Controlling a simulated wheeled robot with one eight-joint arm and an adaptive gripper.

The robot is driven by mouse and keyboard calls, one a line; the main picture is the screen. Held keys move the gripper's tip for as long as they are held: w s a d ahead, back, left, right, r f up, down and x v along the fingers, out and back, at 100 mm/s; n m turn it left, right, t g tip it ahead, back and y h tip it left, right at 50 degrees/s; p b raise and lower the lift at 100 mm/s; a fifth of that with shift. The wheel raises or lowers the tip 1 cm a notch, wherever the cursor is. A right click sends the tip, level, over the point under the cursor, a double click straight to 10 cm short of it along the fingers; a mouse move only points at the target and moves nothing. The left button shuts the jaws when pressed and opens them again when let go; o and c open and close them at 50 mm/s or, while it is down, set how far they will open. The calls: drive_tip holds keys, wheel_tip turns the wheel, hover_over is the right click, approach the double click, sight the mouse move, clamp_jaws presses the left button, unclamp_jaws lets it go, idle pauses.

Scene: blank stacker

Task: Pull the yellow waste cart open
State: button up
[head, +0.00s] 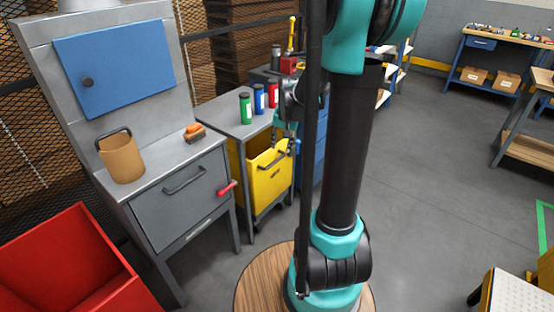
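The yellow waste cart (268,184) stands low in a bay under a grey bench top, with its yellow front facing out. A dark handle (271,162) runs along the upper part of its front. My gripper (291,146) hangs at the upper right of the cart's front, close to its top edge and the handle's right end. My own arm and its small size in view hide part of it, so I cannot tell whether its fingers touch the cart or are open or shut.
Green, blue and red bottles (259,100) stand on the grey bench top (222,113) above the cart. A grey cabinet (183,194) with a red-handled tool is to the left, and a red bin (75,268) at front left. Blue drawers (312,152) stand at right.

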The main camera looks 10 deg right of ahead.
drive_tip(key=w+d+f+m, duration=0.1)
drive_tip(key=w, duration=0.5)
drive_tip(key=w+d+f+m, duration=0.2)
drive_tip(key=w, duration=0.4)
drive_tip(key=m+g, duration=0.1)
drive_tip(key=m, duration=0.1)
approach(277, 160)
drive_tip(key=shift+y, duration=0.4)
drive_tip(key=x, duration=0.8)
drive_tip(key=shift+w+d+f, duration=0.1)
drive_tip(key=shift+d+f, duration=0.1)
clamp_jaws()
